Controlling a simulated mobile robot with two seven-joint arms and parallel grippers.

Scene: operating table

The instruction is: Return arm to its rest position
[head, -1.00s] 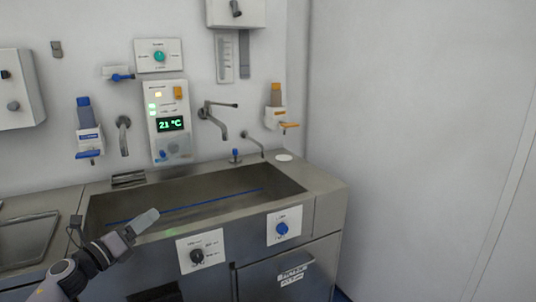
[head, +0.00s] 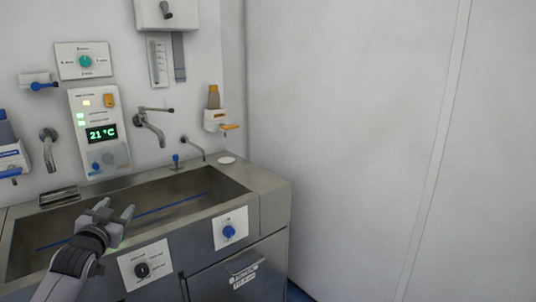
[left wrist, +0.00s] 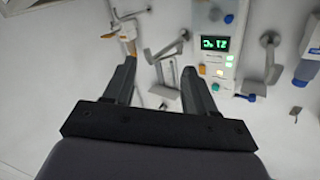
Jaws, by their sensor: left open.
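My left gripper (head: 115,212) is in the head view at the lower left, in front of and over the near edge of the steel sink (head: 262,186). Its two fingers stand apart with nothing between them. In the left wrist view the same open fingers (left wrist: 158,75) point toward the wall fixtures, with a clear gap between them. My left forearm comes in from the bottom left. My right gripper does not show in either view.
A control panel (head: 101,134) reading 21 °C, a tap (head: 150,127) and an orange-lever dispenser (head: 216,117) are on the wall behind the sink. Knob plates (head: 230,230) are on the sink's front. A bare white wall (head: 345,130) fills the right side.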

